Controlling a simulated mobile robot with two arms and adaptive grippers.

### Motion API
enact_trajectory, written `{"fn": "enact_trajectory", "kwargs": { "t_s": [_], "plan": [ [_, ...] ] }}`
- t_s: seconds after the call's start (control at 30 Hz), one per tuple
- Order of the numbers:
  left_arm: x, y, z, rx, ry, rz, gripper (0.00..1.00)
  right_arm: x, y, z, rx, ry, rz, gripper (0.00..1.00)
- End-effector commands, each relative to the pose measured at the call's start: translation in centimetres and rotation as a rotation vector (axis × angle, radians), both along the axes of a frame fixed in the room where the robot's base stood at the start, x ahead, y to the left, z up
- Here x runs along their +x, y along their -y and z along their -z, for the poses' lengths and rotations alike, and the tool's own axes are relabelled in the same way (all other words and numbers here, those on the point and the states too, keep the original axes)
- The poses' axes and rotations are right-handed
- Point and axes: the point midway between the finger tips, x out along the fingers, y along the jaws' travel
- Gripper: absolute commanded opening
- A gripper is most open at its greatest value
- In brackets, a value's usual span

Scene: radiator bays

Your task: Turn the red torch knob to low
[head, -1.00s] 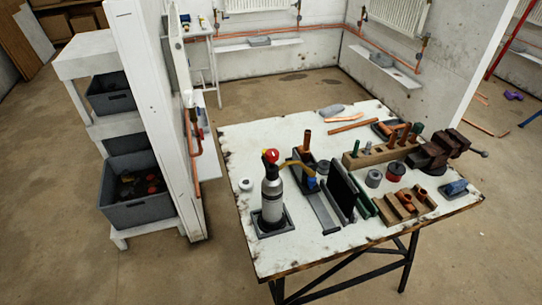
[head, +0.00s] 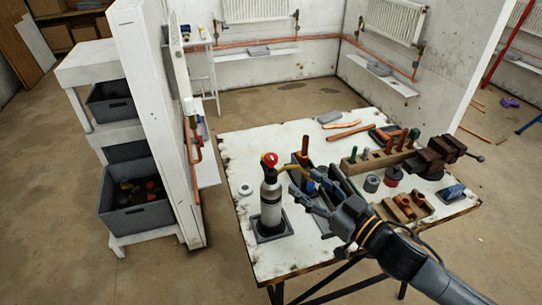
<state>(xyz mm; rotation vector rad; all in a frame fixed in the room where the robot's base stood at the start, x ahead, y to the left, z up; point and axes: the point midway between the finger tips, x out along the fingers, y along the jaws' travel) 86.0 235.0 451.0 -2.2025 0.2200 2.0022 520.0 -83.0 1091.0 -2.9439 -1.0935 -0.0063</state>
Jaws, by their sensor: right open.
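The torch (head: 271,205) stands upright on a dark square base at the front left of the white workbench (head: 240,150). It has a grey cylinder, a red knob (head: 269,159) on top and a yellow-orange nozzle pointing right. My right gripper (head: 298,197) comes in from the lower right, with its fingers apart and empty. In the picture its fingertips are just right of the torch's cylinder, below the knob's level. I cannot tell the exact gap in depth. The knob is unobstructed, but its setting is too small to read. My left gripper is not in view.
A wooden block with upright tools (head: 378,158), a vise (head: 434,155), a wooden tray of copper fittings (head: 404,207) and small cans fill the bench's right half. A white roll (head: 245,190) lies left of the torch. A white partition (head: 158,120) stands further left.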

Motion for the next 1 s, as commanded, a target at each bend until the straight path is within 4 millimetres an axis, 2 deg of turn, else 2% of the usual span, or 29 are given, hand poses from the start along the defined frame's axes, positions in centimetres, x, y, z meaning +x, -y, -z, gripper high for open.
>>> {"fn": "enact_trajectory", "kwargs": {
  "t_s": [0.4,0.6,0.73,1.0],
  "plan": [
    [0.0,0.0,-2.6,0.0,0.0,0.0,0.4,6.5,-5.5,-0.3,-0.001,-0.001,0.004,0.52],
    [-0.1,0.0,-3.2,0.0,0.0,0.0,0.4,8.8,-7.5,-0.2,-0.001,0.0,0.004,0.52],
    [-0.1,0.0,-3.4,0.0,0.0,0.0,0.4,9.6,-8.1,-0.1,-0.001,-0.001,0.005,0.52],
    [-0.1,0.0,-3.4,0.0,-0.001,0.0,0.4,9.8,-8.3,0.1,-0.003,-0.002,0.005,0.52]
  ]
}}
